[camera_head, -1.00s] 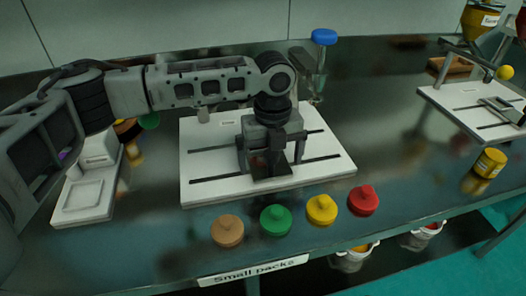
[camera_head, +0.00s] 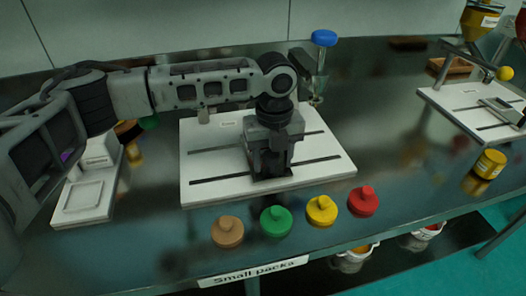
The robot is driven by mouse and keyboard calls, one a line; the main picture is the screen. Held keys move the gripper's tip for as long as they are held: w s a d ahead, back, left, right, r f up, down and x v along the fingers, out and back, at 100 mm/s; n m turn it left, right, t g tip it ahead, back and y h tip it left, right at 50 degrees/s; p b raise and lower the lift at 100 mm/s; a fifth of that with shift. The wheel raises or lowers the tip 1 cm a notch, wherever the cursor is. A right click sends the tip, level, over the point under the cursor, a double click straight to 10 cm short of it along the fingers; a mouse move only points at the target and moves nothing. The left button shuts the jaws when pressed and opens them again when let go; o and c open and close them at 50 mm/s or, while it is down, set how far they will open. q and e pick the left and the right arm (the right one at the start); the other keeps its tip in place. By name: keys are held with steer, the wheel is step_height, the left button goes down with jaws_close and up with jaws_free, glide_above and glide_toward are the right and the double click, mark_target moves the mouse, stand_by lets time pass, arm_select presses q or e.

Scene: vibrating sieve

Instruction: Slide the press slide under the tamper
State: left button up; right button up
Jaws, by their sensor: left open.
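A white press board (camera_head: 205,180) with two long dark slots lies on the dark table. My left arm reaches over it from the left, and my left gripper (camera_head: 272,165) points down over the middle of the board. The gripper is open; its fingers are seen nearly edge-on. The press slide cannot be made out; the gripper and wrist cover the middle of the board. A blue knob (camera_head: 324,38) stands on a stem with a clear piece below it, behind the board; my arm partly hides that area, and I cannot tell the tamper apart there. My right gripper is not in view.
Brown (camera_head: 228,231), green (camera_head: 276,220), yellow (camera_head: 321,209) and red (camera_head: 363,200) knobbed lids stand along the front edge. A white scale (camera_head: 82,198) is at left. A second white board (camera_head: 465,100) and a yellow jar (camera_head: 490,163) are at right.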

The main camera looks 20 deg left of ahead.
arm_select(q)
steer(key=shift+w+d+p, duration=0.3)
steer(key=shift+w+d, duration=0.25)
steer(key=shift+d, duration=0.35)
steer(key=shift+w+d, duration=0.45)
steer(key=shift+d, duration=0.2)
steer(key=shift+w+d, duration=0.4)
steer(key=shift+d, duration=0.2)
steer(key=shift+w+d, duration=0.45)
steer(key=shift+d, duration=0.2)
steer(key=shift+w+d, duration=0.4)
steer(key=shift+d, duration=0.2)
steer(key=shift+w+d+b, duration=0.25)
steer(key=shift+w+d, duration=0.25)
steer(key=shift+d, duration=0.2)
steer(key=shift+w+d+b, duration=0.25)
steer(key=shift+w+d, duration=0.25)
steer(key=shift+d, duration=0.2)
steer(key=shift+r, duration=0.1)
steer(key=shift+a, duration=0.1)
steer(key=shift+r, duration=0.1)
steer(key=o, duration=1.1)
